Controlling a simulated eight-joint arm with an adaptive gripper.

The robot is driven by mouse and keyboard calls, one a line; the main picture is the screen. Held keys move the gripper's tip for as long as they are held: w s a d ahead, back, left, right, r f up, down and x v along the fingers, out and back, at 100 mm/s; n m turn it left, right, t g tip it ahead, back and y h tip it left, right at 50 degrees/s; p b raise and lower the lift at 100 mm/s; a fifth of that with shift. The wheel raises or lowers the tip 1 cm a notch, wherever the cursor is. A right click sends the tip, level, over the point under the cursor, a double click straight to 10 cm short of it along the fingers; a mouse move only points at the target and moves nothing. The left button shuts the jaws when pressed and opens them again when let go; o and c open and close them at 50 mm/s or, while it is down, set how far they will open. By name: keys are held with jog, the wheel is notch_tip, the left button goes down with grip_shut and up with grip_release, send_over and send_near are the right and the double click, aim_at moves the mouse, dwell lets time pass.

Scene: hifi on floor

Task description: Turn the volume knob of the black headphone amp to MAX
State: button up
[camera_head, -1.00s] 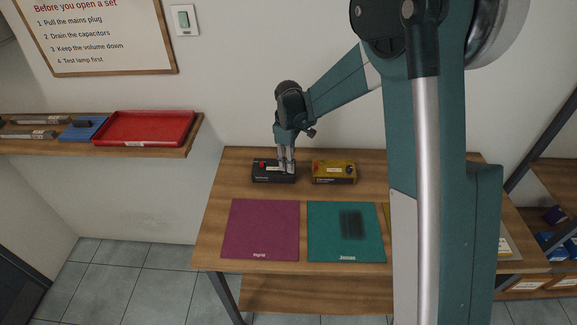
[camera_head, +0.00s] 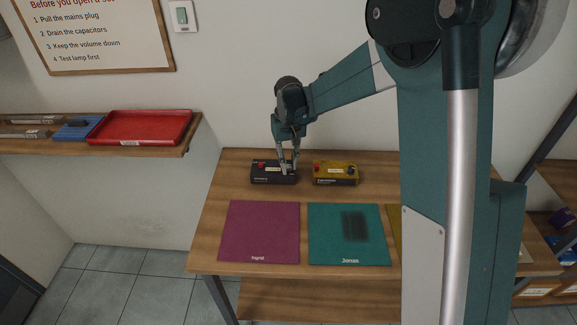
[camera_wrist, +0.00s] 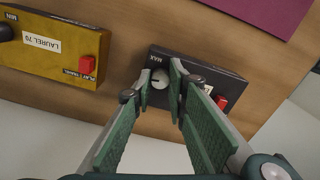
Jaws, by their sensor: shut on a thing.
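The black headphone amp (camera_head: 262,177) sits at the back of the wooden table. In the wrist view, the black amp (camera_wrist: 232,88) shows a red button (camera_wrist: 221,102), a white label partly behind a finger, and "MAX" printed beside its pale round volume knob (camera_wrist: 160,78). My gripper (camera_head: 289,171) reaches down to the amp's right part. In the wrist view my gripper (camera_wrist: 160,86) has one fingertip on each side of the knob and is shut on it. The fingers hide part of the dial, and I cannot tell where the knob points.
A yellow amp (camera_head: 335,171) stands just right of the black one; the wrist view shows its label, red button and dark knob. A purple mat (camera_head: 260,230) and a teal mat (camera_head: 346,225) lie in front. A red tray (camera_head: 140,127) is on the left shelf.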

aim_at(289, 166)
jog(key=m+b, duration=0.1)
jog(key=m, duration=0.5)
jog(key=shift+m, duration=0.4)
jog(key=o, duration=0.9)
jog(key=shift+r, duration=0.15)
notch_tip(289, 166, up, 12)
jog(key=shift+f, duration=0.1)
dwell(0.3)
jog(key=shift+s+d, duration=0.1)
dwell(0.3)
